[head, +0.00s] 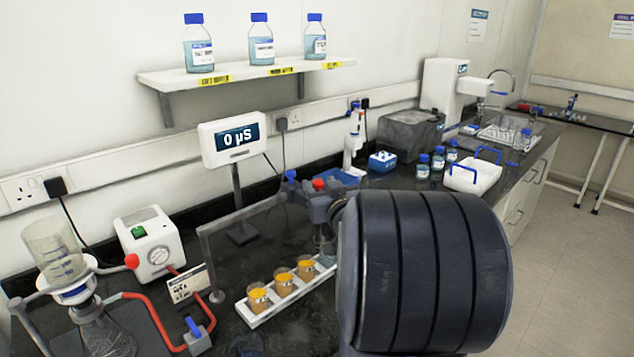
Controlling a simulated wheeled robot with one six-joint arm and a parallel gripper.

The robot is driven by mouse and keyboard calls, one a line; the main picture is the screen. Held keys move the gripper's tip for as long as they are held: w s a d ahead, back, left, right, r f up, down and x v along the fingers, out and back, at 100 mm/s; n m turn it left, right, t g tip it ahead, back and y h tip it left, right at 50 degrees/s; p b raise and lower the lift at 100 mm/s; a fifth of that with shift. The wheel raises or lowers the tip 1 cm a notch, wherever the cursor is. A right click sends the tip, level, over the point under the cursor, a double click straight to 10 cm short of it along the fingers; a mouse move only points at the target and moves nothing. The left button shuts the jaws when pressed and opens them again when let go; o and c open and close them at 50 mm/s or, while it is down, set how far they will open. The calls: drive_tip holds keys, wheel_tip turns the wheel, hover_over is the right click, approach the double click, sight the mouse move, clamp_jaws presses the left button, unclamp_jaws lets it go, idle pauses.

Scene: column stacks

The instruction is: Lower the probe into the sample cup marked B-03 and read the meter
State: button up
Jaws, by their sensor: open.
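The meter (234,139) stands on a post on the bench, and its display reads 0 µS. Below it, a white rack (250,318) holds cups with orange contents; three show, a near cup (258,301), a middle cup (283,284) and a far cup (306,268). I cannot read any cup mark, so I cannot tell which is B-03. A grey frame (240,212) rises behind the rack and meets a grey clamp-like part with a red knob (318,185). I cannot make out the probe. A large dark ribbed part of my arm covers the right of the rack; my gripper does not show.
A flask with a funnel (55,250), a white gauge box (149,243) and red tubing (150,310) crowd the left of the bench. A small card (190,285) stands beside the rack. A shelf (245,76) with bottles hangs above. A white carrier (473,178) stands farther right.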

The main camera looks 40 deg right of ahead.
drive_tip(key=shift+x, duration=1)
drive_tip(key=shift+c, duration=0.6)
clamp_jaws()
